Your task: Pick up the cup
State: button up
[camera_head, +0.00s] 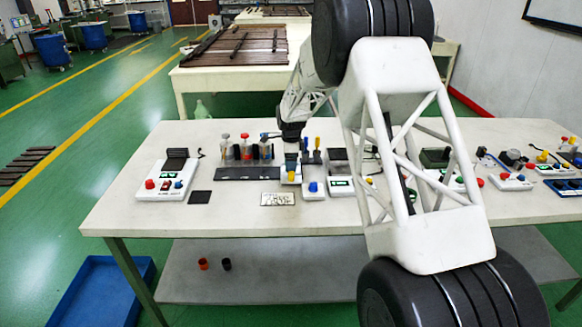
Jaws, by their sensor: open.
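A small red cup (203,264) and a small black cup (226,264) stand side by side on the lower shelf, below the table's front edge. The picture does not show which cup is meant. My gripper (291,131) is a dark shape above the middle of the table top, just right of a row of small bottles. It is open, and I see nothing held in it; its fingertips are small and hard to make out. It is well above and to the right of both cups, apart from them.
The white table (140,212) holds a bottle rack (246,173) and a control box with coloured knobs (165,185) at left. More devices crowd the right. The grey lower shelf (290,275) is mostly clear. A blue tray (100,290) lies on the floor. My arm hides part of the table.

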dwell(0.3)
jog(key=c, duration=1)
jog(key=shift+r, duration=0.2)
jog(key=shift+r, duration=0.55)
notch_tip(320, 180, up, 2)
jog(key=s, duration=0.5)
jog(key=s+d+r, duration=0.1)
jog(key=s, duration=0.4)
jog(key=s+d, duration=0.1)
jog(key=s, duration=0.4)
jog(key=shift+s+d+r, duration=0.25)
jog(key=shift+s, duration=0.15)
